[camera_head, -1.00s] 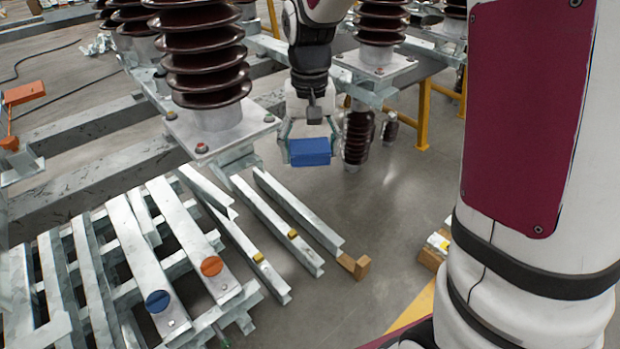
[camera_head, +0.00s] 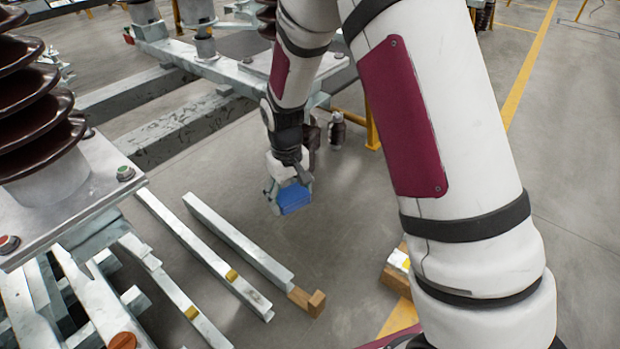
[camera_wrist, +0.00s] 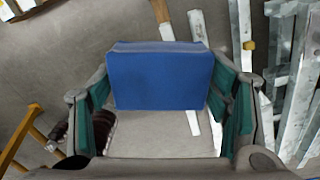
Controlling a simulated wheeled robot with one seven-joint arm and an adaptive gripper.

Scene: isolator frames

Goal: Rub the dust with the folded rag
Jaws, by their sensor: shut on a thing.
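The folded rag (camera_head: 295,199) is a blue block-shaped pad between the fingers of my gripper (camera_head: 287,190). In the wrist view the rag (camera_wrist: 160,82) fills the space between the two green-padded fingers, and my gripper (camera_wrist: 160,98) is shut on it. My gripper holds the rag in the air, above open grey floor and to the right of the metal beams. I cannot make out any dust patch in either view.
A brown ribbed insulator (camera_head: 35,105) stands on a metal plate at the left. Metal beams (camera_head: 235,245) lie at lower left, with a wooden block (camera_head: 308,300) by one end. A yellow post (camera_head: 371,130) stands behind my gripper.

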